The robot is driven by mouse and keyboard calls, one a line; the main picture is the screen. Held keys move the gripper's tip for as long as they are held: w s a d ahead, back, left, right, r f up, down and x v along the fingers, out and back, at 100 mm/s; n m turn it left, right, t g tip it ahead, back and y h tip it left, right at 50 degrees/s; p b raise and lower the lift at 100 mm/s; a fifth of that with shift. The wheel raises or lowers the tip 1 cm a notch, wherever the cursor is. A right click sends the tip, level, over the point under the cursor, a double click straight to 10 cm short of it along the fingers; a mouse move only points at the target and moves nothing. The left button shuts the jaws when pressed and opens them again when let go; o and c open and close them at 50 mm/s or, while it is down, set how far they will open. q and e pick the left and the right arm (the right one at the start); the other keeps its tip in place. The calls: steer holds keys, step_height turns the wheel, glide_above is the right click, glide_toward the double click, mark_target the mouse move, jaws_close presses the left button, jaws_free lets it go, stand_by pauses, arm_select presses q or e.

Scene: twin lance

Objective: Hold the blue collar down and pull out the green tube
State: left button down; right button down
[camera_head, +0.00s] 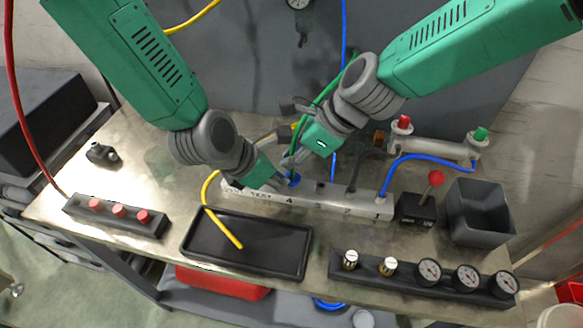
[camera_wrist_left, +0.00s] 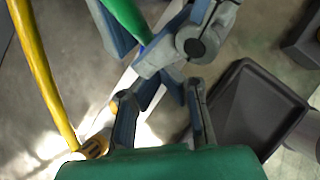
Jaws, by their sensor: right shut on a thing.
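The green tube (camera_head: 326,93) curves down from the upper middle to the grey manifold block (camera_head: 333,202); it also shows at the top of the left wrist view (camera_wrist_left: 126,18). My right gripper (camera_head: 291,158) is shut on the tube just above the block. The blue collar (camera_head: 294,179) shows as a small blue spot at port 4, partly hidden by my grippers. My left gripper (camera_head: 282,181) is low beside the collar, its fingers apart in the left wrist view (camera_wrist_left: 162,92). Whether it touches the collar is hidden.
A black tray (camera_head: 205,248) with a yellow tube end (camera_head: 228,233) lies in front of the block. Red buttons (camera_head: 118,211) stand left, gauges (camera_head: 466,277) front right, and a grey bin (camera_head: 480,235) right. A blue tube (camera_head: 425,157) loops beside a black switch box (camera_head: 415,211).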

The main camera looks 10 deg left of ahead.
steer(key=shift+r, duration=0.6)
stand_by(0.7)
steer(key=shift+r, duration=1.85)
arm_select(q)
steer(key=shift+s+a+f, duration=0.1)
steer(key=shift+a+f, duration=0.05)
steer(key=shift+f, duration=0.05)
arm_select(e)
steer(key=shift+a+r, duration=0.1)
steer(key=shift+r, duration=0.75)
arm_select(q)
steer(key=shift+r, duration=0.1)
steer(key=shift+s+r, duration=0.15)
steer(key=shift+r, duration=0.6)
arm_select(e)
steer(key=shift+f, duration=0.15)
arm_select(q)
steer(key=shift+w+r+v, duration=0.1)
steer(key=shift+w+v, duration=0.05)
steer(key=shift+v, duration=1.15)
steer(key=shift+w+r+v, duration=0.1)
steer(key=shift+w+v, duration=0.05)
steer(key=shift+v, duration=1.15)
arm_select(e)
steer(key=shift+f, duration=0.15)
arm_select(q)
steer(key=shift+d, duration=0.25)
